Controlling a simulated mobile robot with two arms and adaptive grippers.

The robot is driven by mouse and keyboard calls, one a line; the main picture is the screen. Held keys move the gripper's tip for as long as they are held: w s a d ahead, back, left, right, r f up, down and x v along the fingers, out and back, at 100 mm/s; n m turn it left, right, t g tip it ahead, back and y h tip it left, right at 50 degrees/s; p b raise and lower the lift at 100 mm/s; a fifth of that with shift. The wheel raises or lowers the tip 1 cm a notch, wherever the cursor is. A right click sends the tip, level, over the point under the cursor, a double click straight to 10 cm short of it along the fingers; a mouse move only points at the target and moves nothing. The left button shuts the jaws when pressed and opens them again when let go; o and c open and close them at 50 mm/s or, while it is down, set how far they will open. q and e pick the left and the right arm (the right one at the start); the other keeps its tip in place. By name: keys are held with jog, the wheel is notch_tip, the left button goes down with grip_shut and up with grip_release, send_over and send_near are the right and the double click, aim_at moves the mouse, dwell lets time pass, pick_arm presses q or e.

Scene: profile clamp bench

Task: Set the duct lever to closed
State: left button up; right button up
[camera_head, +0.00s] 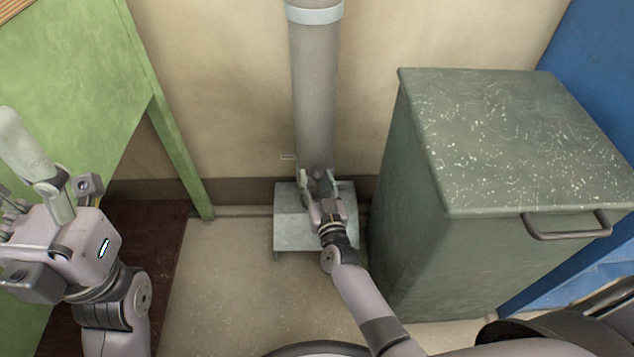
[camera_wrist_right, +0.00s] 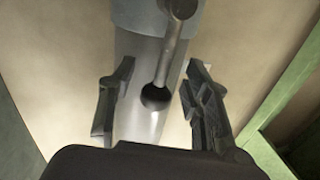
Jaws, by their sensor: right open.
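The duct (camera_head: 313,90) is a grey vertical pipe against the wall, with a paler band near its top. In the right wrist view, the duct (camera_wrist_right: 140,70) fills the middle. The duct lever (camera_wrist_right: 166,60) is a metal rod with a round knob, coming out of a dark round hole in the duct. My right gripper (camera_head: 319,184) is at the duct's lower end. In the wrist view, the right gripper (camera_wrist_right: 161,64) is open, its fingers apart on either side of the lever, with nothing held. My left gripper (camera_head: 42,205) is at far left, away from the duct; its fingers are unclear.
A grey-green cabinet (camera_head: 530,135) with a bar handle stands right of the duct. A pale block (camera_head: 290,232) is on the floor below the duct. A green table (camera_head: 75,70) is at the left. A blue panel (camera_head: 600,60) is behind the cabinet. Floor left of the block is clear.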

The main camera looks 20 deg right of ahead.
jog(key=shift+w, duration=0.25)
grip_shut()
dwell(0.5)
jog(key=shift+d, duration=0.1)
